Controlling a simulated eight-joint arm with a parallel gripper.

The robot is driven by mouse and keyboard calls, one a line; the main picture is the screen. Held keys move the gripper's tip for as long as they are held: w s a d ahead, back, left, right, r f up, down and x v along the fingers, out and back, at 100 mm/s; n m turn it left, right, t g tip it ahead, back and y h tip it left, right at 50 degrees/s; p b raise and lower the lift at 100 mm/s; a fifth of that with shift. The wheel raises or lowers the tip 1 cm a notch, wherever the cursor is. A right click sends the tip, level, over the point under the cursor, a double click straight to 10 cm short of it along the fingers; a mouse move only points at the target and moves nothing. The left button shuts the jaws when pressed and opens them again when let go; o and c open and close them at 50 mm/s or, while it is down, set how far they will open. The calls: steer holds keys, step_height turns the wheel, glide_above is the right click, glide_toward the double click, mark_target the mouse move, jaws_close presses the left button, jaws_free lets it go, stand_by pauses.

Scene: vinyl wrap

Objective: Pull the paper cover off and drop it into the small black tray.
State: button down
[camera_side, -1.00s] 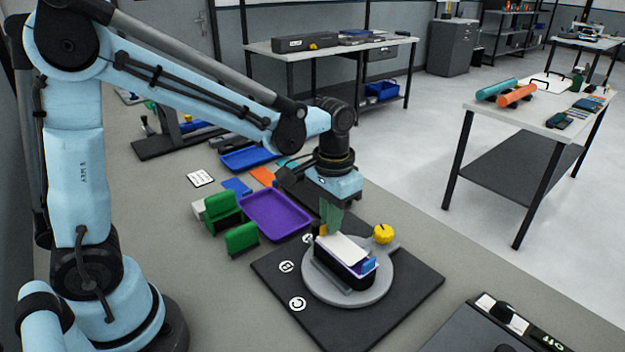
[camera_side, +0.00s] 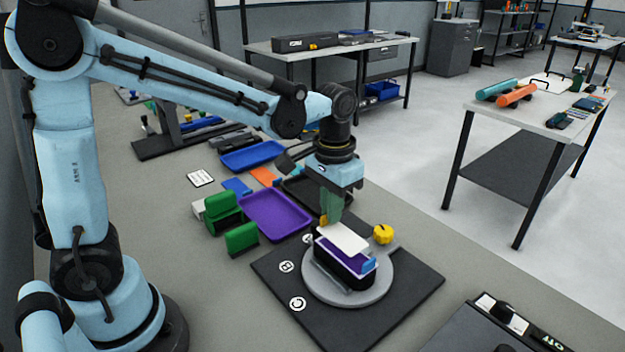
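The white paper cover (camera_side: 345,237) lies tilted over the far part of the block on the round grey turntable (camera_side: 377,288). The block has dark sides (camera_side: 337,266) and a purple top (camera_side: 342,256), much of which shows in front of the cover. My gripper (camera_side: 330,216), with green fingers, is at the cover's far left edge, beside a small yellow piece (camera_side: 323,221). It appears shut on the cover's edge, though the contact is small in view. The small black tray (camera_side: 291,187) is behind my gripper, partly hidden by it.
A purple tray (camera_side: 275,215) and green blocks (camera_side: 241,238) lie left of the dark mat (camera_side: 290,307). A yellow knob (camera_side: 383,234) stands right of the block. A blue piece (camera_side: 369,265) sits at the block's near right end. A blue tray (camera_side: 252,156) lies farther back.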

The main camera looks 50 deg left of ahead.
steer(key=shift+r, duration=2.75)
steer(key=w+a+f, duration=0.2)
steer(key=w+a, duration=0.7)
steer(key=a, duration=0.1)
steer(key=shift+w+a+f, duration=0.55)
steer(key=shift+a+f, duration=1.05)
steer(key=shift+a, duration=0.45)
steer(key=shift+w+a+f, duration=0.55)
steer(key=shift+a+f, duration=1.05)
steer(key=shift+a, duration=0.45)
steer(key=shift+w+a+f, duration=0.55)
steer(key=shift+a+f, duration=1.05)
steer(key=shift+a, duration=0.45)
steer(key=c, duration=1.2)
jaws_free()
steer(key=shift+c, duration=0.2)
